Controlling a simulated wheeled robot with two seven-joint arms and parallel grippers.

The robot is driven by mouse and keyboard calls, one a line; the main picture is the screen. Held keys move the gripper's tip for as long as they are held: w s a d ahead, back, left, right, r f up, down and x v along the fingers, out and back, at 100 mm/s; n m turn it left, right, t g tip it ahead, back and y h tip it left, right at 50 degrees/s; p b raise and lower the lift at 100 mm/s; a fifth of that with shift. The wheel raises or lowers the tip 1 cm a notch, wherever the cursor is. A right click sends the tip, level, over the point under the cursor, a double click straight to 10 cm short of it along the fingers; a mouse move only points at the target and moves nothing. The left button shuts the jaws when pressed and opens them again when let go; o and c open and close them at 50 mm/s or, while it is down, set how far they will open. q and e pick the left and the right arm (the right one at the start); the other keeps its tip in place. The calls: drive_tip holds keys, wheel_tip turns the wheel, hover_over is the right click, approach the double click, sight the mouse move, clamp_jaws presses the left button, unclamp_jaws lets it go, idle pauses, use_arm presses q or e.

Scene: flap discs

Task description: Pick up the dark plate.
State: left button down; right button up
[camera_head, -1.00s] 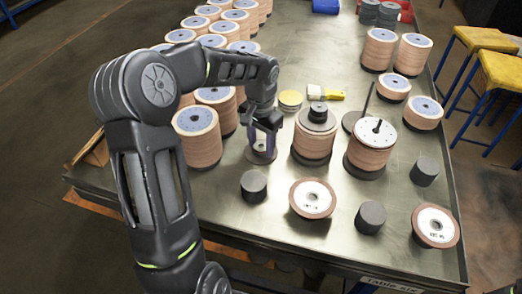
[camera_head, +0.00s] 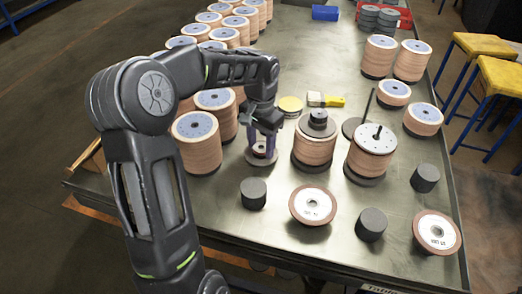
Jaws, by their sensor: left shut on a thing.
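My left gripper (camera_head: 262,148) points down at the table left of the middle stack, its purple fingers shut on the dark plate (camera_head: 262,160). The plate is a low round grey disc with a reddish-brown and pale middle, partly hidden by the fingers. It appears to be at table level; I cannot tell whether it is clear of the surface. My right gripper is not in view.
A stack of discs (camera_head: 315,148) with dark pieces on top stands just right of the gripper. Dark cylinders (camera_head: 254,193) and a flap disc (camera_head: 312,205) lie in front. Tall stacks (camera_head: 198,145) stand to the left.

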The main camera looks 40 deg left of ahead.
use_arm(q)
wheel_tip(320, 180, up, 8)
idle(0.9)
